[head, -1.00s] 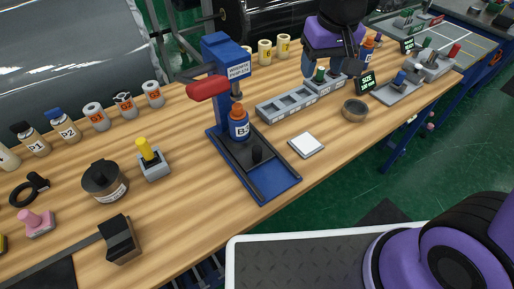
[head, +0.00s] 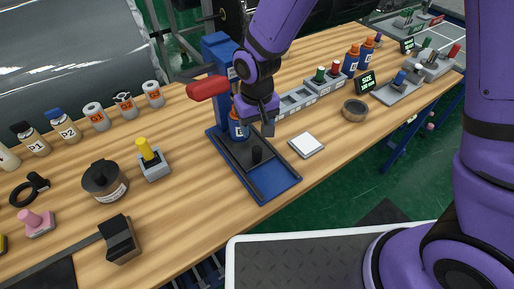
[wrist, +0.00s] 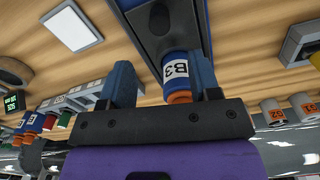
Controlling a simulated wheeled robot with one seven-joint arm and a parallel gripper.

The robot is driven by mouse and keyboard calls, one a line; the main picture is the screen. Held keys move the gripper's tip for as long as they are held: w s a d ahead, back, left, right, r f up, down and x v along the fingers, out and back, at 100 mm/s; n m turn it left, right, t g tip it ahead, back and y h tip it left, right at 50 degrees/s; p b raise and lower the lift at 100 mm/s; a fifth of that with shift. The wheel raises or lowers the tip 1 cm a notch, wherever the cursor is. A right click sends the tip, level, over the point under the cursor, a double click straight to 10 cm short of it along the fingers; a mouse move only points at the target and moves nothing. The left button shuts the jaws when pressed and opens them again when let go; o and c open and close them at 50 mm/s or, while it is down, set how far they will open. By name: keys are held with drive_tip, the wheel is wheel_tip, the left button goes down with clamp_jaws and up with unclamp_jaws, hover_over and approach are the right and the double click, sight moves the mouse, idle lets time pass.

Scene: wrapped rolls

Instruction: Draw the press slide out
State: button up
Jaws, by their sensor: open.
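The blue press (head: 217,51) with its red handle (head: 207,88) stands mid-table. Its dark slide (head: 238,151), with a black knob (head: 256,155), lies in the blue base (head: 275,187). A blue bottle marked B3 (head: 236,127) stands on the slide under the press, partly hidden by my gripper (head: 256,127). In the wrist view, the bottle (wrist: 176,69) with its orange cap shows between my spread fingers (wrist: 163,82), nearer the right one; its exact depth is unclear. The knob (wrist: 160,17) is beyond the bottle, clear of the fingers. My gripper is open and grips nothing.
A white square pad (head: 306,145) lies right of the press base. A grey rack (head: 297,99) and a round bowl (head: 355,109) are behind it. Two orange-capped bottles (head: 359,58) stand further right. A yellow-handled block (head: 152,160) is to the left, with bare wood between.

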sight(257, 148)
wheel_tip(257, 148, down, 10)
drive_tip(key=shift+r, duration=0.25)
idle(0.3)
